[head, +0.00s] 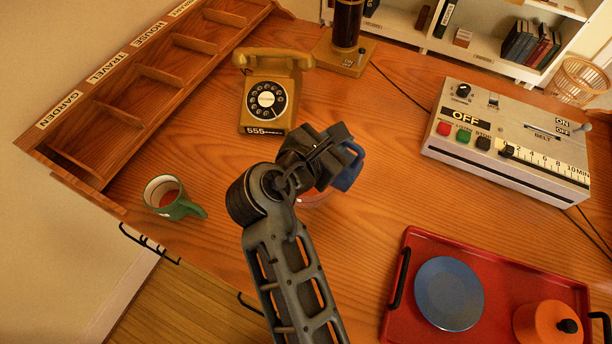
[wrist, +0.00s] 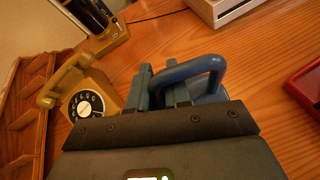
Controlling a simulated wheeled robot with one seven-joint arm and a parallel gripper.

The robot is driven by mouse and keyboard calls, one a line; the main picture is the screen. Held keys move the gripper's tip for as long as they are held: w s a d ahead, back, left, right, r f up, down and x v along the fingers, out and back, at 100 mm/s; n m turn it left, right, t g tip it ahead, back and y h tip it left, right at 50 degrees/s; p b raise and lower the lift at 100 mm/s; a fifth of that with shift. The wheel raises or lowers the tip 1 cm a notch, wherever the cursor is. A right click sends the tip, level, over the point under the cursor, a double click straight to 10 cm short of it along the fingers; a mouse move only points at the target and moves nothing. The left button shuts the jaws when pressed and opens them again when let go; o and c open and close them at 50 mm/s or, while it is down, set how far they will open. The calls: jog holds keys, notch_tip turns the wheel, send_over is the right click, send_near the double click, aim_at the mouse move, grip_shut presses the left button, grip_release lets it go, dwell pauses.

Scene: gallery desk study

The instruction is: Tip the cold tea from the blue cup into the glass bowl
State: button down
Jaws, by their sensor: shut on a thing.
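My gripper (head: 338,150) is shut on the blue cup (head: 349,170) over the middle of the desk. Only part of the cup shows past the gripper in the head view. In the wrist view its thick blue handle (wrist: 216,66) rises at the fingers (wrist: 166,90), and most of the body is hidden. The cup's tilt and contents cannot be told. The glass bowl (head: 313,200) is a clear, faintly pink rim on the desk just under my gripper, mostly hidden by my arm. I cannot tell whether there is liquid in it.
A green mug (head: 180,210) with reddish contents stands at left. A yellow telephone (head: 268,100) is behind my gripper. A control box (head: 500,150) stands at right. A red tray (head: 398,318) at front right holds a blue plate (head: 449,293) and an orange pot (head: 540,322).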

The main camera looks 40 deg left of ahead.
jog(key=shift+a, duration=0.15)
jog(key=shift+a+r, duration=0.15)
dwell(0.4)
jog(key=shift+a+n, duration=0.1)
jog(key=shift+n, duration=0.2)
dwell(0.4)
jog(key=shift+w+d+f+m+y, duration=0.1)
jog(key=shift+d+f+m+y, duration=0.15)
jog(key=shift+d+m, duration=0.3)
jog(key=shift+w+d+f+m+y, duration=0.15)
jog(key=shift+d+f+m, duration=0.15)
jog(key=shift+d, duration=0.35)
jog(key=shift+d+m, duration=0.2)
jog(key=shift+m, duration=0.05)
jog(key=shift+s, duration=0.1)
jog(key=shift+f, duration=0.1)
